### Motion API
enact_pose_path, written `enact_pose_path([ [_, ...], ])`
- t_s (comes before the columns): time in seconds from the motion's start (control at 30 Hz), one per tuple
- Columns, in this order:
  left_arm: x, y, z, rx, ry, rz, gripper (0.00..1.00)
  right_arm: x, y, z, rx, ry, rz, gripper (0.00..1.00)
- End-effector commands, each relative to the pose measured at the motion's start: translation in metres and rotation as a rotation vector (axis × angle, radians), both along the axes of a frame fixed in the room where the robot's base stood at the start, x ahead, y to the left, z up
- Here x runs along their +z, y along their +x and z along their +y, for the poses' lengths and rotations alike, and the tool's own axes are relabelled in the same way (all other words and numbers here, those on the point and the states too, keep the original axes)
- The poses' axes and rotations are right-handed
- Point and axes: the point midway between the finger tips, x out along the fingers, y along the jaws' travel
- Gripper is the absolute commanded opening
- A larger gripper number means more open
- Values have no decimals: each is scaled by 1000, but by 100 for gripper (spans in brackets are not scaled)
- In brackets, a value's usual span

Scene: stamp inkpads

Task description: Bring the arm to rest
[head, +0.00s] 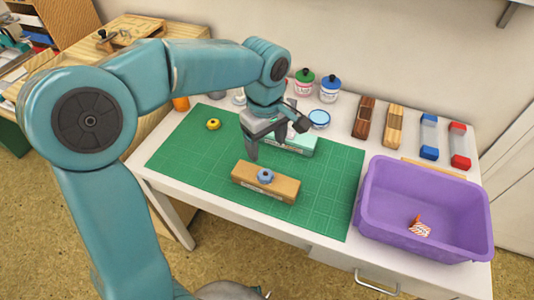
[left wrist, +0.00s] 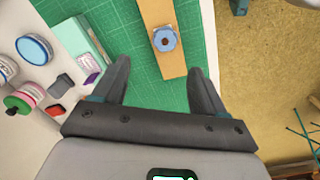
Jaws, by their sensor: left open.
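My left gripper (head: 276,142) is open and empty above the green cutting mat (head: 200,165). A wooden block (head: 283,190) lies on the mat, nearer the front than the gripper, with a blue ring-like piece (head: 265,176) on top. It also shows ahead of the fingers in the left wrist view (left wrist: 170,60). A mint-green box (head: 300,146) lies behind the gripper, partly hidden by it. My right gripper is not in view.
A purple bin (head: 375,215) stands at the right with a small orange and striped item (head: 418,227) inside. A yellow ring (head: 213,124) lies on the mat's back left. Jars (head: 329,89), a blue-lidded tin (head: 319,119) and wooden blocks (head: 394,127) line the back. The mat's left side is mostly clear.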

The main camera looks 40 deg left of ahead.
Motion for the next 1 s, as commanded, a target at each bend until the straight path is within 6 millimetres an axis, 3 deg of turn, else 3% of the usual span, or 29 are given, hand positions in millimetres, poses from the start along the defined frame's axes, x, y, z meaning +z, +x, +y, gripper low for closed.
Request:
enact_pose_path([
  [0.2,20,0,0,0,-1,0,72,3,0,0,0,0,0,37],
  [1.0,20,-3,0,0,-1,1,72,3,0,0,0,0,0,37],
])
